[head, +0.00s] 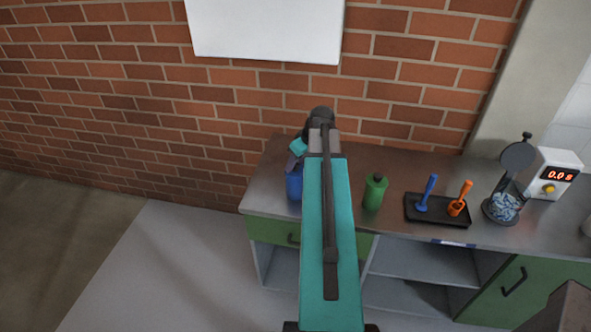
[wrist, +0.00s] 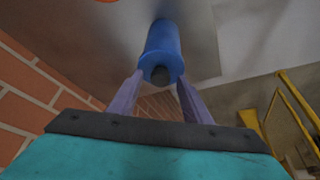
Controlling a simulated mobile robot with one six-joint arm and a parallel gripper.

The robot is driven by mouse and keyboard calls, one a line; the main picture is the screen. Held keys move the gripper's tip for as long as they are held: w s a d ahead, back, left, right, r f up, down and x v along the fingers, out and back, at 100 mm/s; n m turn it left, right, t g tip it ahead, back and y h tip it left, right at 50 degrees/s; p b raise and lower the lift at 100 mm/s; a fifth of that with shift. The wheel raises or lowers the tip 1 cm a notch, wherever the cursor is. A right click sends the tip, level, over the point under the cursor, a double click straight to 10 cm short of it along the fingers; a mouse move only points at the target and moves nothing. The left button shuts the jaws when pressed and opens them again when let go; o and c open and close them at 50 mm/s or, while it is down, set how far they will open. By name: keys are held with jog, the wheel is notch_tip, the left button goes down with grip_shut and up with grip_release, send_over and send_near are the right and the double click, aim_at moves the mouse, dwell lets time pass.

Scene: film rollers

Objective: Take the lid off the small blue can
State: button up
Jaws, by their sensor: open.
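The small blue can (head: 294,184) stands at the left end of the counter, partly hidden by my arm in the head view. In the wrist view the blue can (wrist: 163,45) shows top-end toward me, with a dark round knob of its lid (wrist: 160,76) in the middle of that end. My gripper (head: 294,163) is just above the can, pointing down. In the wrist view its two purple fingers are spread, one on each side of the knob. I cannot tell whether the fingertips touch the can's rim.
A green can (head: 374,192) with a dark knob stands right of my arm. Further right are a black tray (head: 437,219) with a blue and an orange tool, a jar with an open lid (head: 503,207) and a white display box (head: 553,174). A brick wall rises behind the counter.

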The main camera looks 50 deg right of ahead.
aim_at(297, 165)
grip_shut()
jog(key=shift+r, duration=0.2)
dwell(0.3)
jog(key=shift+r+b, duration=0.9)
jog(key=shift+r, duration=0.4)
jog(key=shift+s+r, duration=0.15)
jog(key=shift+r, duration=0.1)
jog(key=s+a+b, duration=0.4)
jog(key=s+b, duration=0.1)
jog(key=s, duration=0.5)
jog(key=shift+r, duration=0.35)
jog(key=shift+s+b, duration=0.15)
jog(key=shift+b, duration=0.4)
